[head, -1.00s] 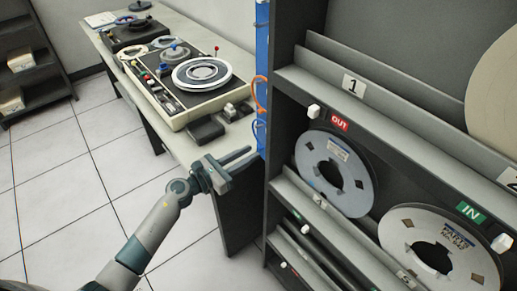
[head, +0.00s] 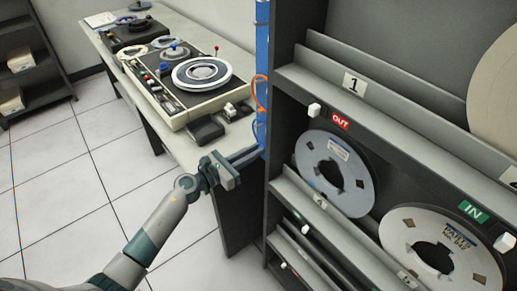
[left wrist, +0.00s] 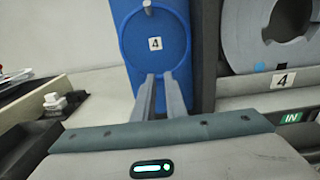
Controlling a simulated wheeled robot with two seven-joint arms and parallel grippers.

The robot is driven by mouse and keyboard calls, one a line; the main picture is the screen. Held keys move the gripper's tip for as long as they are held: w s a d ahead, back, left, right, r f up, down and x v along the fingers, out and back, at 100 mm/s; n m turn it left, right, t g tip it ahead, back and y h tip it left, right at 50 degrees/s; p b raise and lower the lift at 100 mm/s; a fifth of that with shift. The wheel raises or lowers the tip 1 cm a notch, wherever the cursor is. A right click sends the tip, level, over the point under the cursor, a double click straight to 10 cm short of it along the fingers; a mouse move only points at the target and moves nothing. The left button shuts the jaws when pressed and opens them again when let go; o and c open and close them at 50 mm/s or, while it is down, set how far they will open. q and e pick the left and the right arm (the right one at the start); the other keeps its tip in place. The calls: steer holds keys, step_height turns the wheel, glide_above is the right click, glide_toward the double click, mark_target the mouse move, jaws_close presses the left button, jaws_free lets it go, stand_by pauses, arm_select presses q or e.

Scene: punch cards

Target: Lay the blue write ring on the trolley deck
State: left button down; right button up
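A thin blue write ring (left wrist: 121,45) hangs from a peg (left wrist: 148,6) on a blue board (left wrist: 203,40), around a label with the number 4. The board shows edge-on in the head view (head: 262,60), on the side of the dark rack. My left gripper (head: 258,151) points at the lower part of the board. In the left wrist view, its two fingers (left wrist: 160,76) are apart with a gap between them, and their tips are at the ring's lower edge. I cannot tell whether they touch it. My right gripper and the trolley deck are not seen.
The dark rack (head: 285,85) with tape reels (head: 318,170) stands close to the right of my left gripper. A bench (head: 185,150) with a tape machine (head: 190,90) is behind and left. An orange ring (head: 257,95) hangs higher on the board.

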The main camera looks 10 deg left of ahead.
arm_select(q)
steer(key=shift+r, duration=0.1)
steer(key=shift+r+p, duration=0.8)
steer(key=shift+r, duration=0.1)
steer(key=b+v, duration=0.2)
steer(key=v, duration=1)
stand_by(1.0)
steer(key=shift+d, duration=0.1)
stand_by(0.5)
